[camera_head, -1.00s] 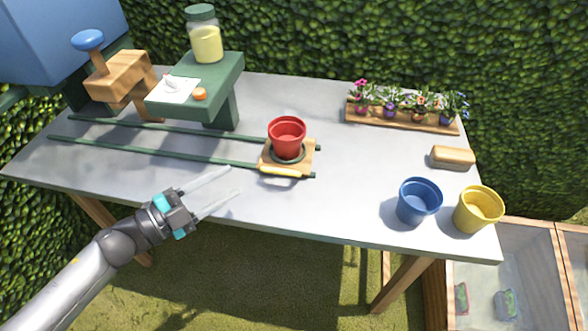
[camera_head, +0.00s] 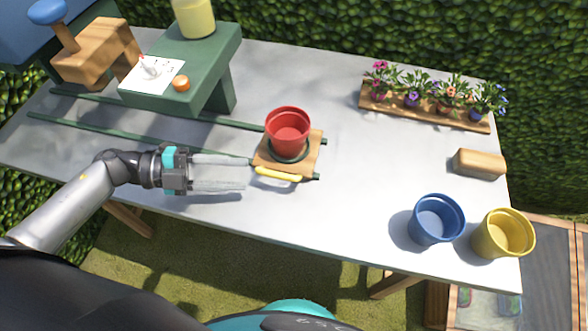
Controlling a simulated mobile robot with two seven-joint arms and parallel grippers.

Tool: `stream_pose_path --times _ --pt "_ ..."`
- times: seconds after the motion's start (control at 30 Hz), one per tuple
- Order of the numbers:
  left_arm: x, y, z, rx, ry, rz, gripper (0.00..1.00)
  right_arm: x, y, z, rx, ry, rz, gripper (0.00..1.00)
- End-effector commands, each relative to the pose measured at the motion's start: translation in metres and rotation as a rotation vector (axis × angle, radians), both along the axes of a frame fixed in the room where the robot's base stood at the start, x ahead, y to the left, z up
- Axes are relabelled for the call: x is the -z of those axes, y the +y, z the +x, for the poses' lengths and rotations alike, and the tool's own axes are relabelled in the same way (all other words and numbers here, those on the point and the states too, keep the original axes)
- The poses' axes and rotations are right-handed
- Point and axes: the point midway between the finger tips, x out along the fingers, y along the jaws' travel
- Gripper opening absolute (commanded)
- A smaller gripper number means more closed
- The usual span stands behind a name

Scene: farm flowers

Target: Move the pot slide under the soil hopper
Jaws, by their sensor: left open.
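The pot slide (camera_head: 262,161) is a small wooden board at the right end of two green rails (camera_head: 135,133). A red pot (camera_head: 288,132) stands upright on it in a dark ring. A yellow handle (camera_head: 278,174) runs along its front edge. My left gripper (camera_head: 246,173) is open and empty, its clear fingers pointing right, with the tips just left of the handle. I cannot tell whether they touch it. The blue soil hopper (camera_head: 25,22) is at the upper left, mostly cut off, near a wooden block (camera_head: 98,55) with a blue knob. My right gripper is not in view.
A green stand (camera_head: 205,62) with a dial card and a jar bridges the rails. A blue pot (camera_head: 437,218) and a yellow pot (camera_head: 503,233) stand at the front right. A flower rack (camera_head: 425,110) and a wooden block (camera_head: 479,164) are behind them.

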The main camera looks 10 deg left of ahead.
Motion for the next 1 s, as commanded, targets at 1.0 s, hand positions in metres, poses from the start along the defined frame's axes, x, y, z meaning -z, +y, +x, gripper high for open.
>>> stream_pose_path --times 1.0 --pt "0.025 -0.110 0.033 -0.002 -0.001 -0.001 0.45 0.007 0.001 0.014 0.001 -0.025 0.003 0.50"
